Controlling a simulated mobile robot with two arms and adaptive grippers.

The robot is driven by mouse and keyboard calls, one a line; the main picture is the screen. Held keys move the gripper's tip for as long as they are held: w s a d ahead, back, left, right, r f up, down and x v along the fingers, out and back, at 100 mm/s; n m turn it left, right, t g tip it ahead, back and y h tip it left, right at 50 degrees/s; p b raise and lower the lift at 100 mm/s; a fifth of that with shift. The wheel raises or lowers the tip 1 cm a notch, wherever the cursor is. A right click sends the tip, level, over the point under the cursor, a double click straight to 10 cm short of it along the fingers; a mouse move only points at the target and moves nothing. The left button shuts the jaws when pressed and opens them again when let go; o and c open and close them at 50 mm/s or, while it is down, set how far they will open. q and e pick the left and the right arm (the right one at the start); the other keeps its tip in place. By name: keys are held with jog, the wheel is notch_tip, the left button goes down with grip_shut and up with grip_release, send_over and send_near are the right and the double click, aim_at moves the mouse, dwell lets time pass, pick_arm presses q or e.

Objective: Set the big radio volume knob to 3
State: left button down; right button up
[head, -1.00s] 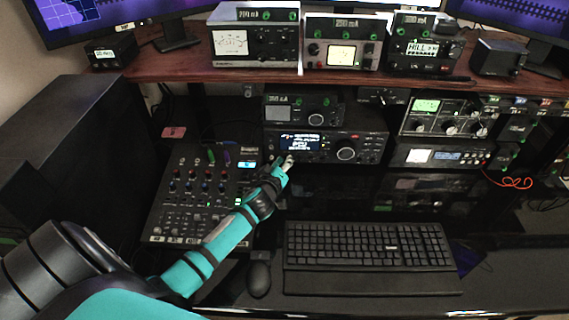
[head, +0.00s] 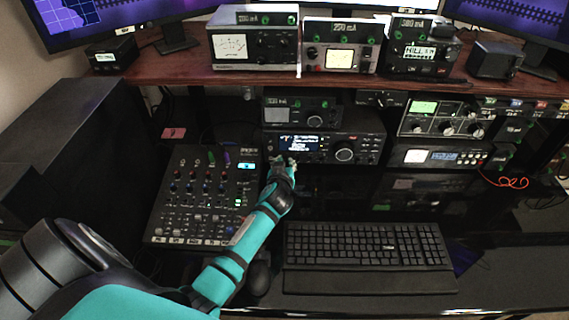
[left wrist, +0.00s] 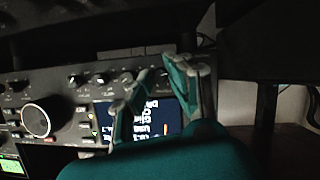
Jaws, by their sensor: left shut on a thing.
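The wide black radio (head: 372,150) stands under the wooden shelf, with a lit display (head: 299,143) and a large round dial (head: 345,155). My left gripper (head: 281,162) is at the lower left of its front. In the left wrist view, which looks upside down, the gripper (left wrist: 159,72) has its two fingers bent together at the row of small knobs beside the display (left wrist: 165,118). It is shut on a small knob there, mostly hidden by the fingertips. The large dial (left wrist: 36,119) is clear of the fingers. The knob's setting cannot be read. My right gripper is not in view.
A smaller radio (head: 300,111) sits on top of the wide one. A mixer (head: 200,190) lies to the left of my forearm. A keyboard (head: 367,250) is in front, and a mouse (head: 259,278) is partly behind my arm.

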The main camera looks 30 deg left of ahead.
pick_arm(q)
jog(key=m+y+b, duration=0.1)
jog(key=m+g+y+b, duration=0.1)
jog(key=m, duration=0.1)
jog(key=shift+w+d+f, duration=0.1)
jog(key=shift+d+f, duration=0.1)
jog(key=shift+m+g+y+b, duration=0.5)
jog(key=shift+m+y+b, duration=0.5)
jog(key=shift+m+b, duration=0.55)
jog(key=shift+r, duration=0.1)
jog(key=c, duration=1.3)
grip_release()
jog(key=shift+o, duration=0.2)
jog(key=shift+d, duration=0.1)
jog(key=shift+s+d+r, duration=0.1)
jog(key=shift+s+d, duration=0.1)
jog(key=v, duration=0.7)
